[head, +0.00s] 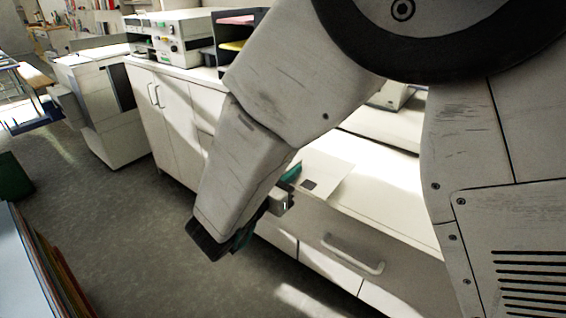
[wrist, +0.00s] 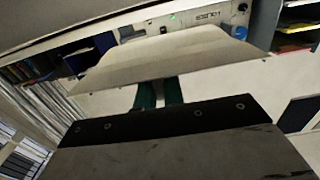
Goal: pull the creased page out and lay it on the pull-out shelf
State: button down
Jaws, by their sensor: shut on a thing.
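My gripper (head: 290,175) has teal fingers and is partly hidden by my arm in the head view. In the wrist view its two fingers (wrist: 158,93) are close together on the near edge of a pale page (wrist: 165,58). The page spreads out beyond the fingertips, with its far edge raised. In the head view the page (head: 332,180) is an off-white sheet with a small dark square, at the front edge of the white counter. I cannot tell whether it touches the counter, and no crease is clear. I cannot make out the pull-out shelf for certain.
The white counter (head: 390,213) has a drawer with a bar handle (head: 352,256) below. A control-panel machine (head: 182,38) and a dark tray rack (head: 234,32) with coloured sheets stand farther back. A copier-like cabinet (head: 105,110) stands left. Grey floor (head: 110,215) is open between.

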jog(key=shift+w+d+f, duration=0.35)
jog(key=shift+w+f, duration=0.05)
jog(key=shift+f, duration=0.45)
jog(key=shift+w+d+f, duration=0.3)
jog(key=shift+w+f, duration=0.05)
jog(key=shift+f, duration=0.45)
jog(key=shift+w+d+f, duration=0.35)
jog(key=shift+w+f, duration=0.05)
jog(key=shift+f, duration=0.45)
jog(key=c, duration=1.4)
grip_release()
jog(key=shift+c, duration=0.2)
jog(key=v, duration=0.7)
jog(key=shift+s+a, duration=0.25)
jog(key=shift+s, duration=0.1)
